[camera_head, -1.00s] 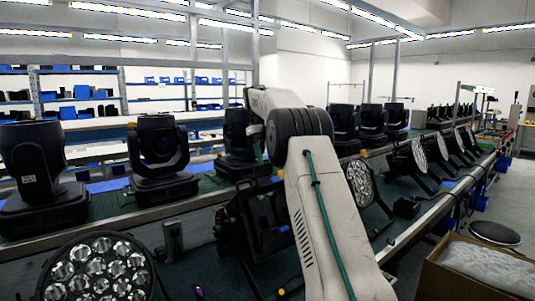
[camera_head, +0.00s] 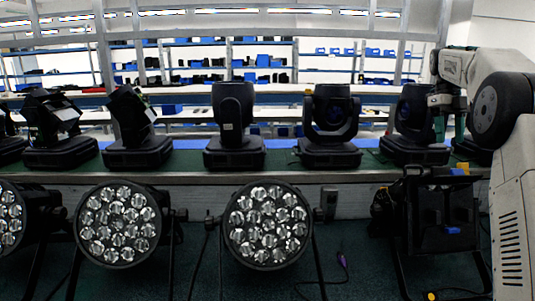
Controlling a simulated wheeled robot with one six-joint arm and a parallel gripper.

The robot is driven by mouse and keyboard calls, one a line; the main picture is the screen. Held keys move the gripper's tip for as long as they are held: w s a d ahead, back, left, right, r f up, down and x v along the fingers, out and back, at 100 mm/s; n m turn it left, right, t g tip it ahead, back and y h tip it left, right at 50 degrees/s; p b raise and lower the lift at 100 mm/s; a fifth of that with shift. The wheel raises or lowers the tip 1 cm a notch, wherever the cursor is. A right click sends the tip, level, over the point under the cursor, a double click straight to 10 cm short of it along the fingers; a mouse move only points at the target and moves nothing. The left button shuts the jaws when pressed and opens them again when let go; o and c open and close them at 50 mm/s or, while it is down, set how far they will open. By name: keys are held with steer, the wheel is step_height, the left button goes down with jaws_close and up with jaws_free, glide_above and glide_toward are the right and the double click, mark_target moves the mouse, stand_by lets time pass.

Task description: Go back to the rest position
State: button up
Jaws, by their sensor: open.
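My arm stands at the right edge, with its pale link and dark round joint in front of the bench. My gripper (camera_head: 442,101) shows small and partly at the end of the arm, in front of a black moving-head light (camera_head: 413,118) on the bench. It is open, and I see nothing held in it. Whether it touches the light I cannot tell. The fingertips are hard to make out against the dark light.
Several black moving-head lights, such as one in the middle (camera_head: 233,125), stand along the green bench (camera_head: 185,160). Round par cans (camera_head: 267,226) (camera_head: 118,224) stand in the near row, with a black fixture (camera_head: 440,215) at right. Shelves (camera_head: 330,60) fill the back.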

steer(key=s+a+r+n+t, duration=0.1)
steer(key=s+a+r+n, duration=0.1)
steer(key=s+a+n, duration=0.7)
steer(key=s+a+r+n+t, duration=0.2)
steer(key=s+a+n, duration=0.65)
steer(key=a, duration=0.25)
steer(key=s+a+f+n+t, duration=0.1)
steer(key=s+a+f+n, duration=0.4)
steer(key=s+f+n, duration=0.3)
steer(key=s+a+f+n+t, duration=0.1)
steer(key=s+a+f+n, duration=0.5)
steer(key=s, duration=0.7)
step_height(320, 180, down, 2)
steer(key=n, duration=0.3)
steer(key=shift+s+f, duration=0.2)
steer(key=shift+s, duration=0.1)
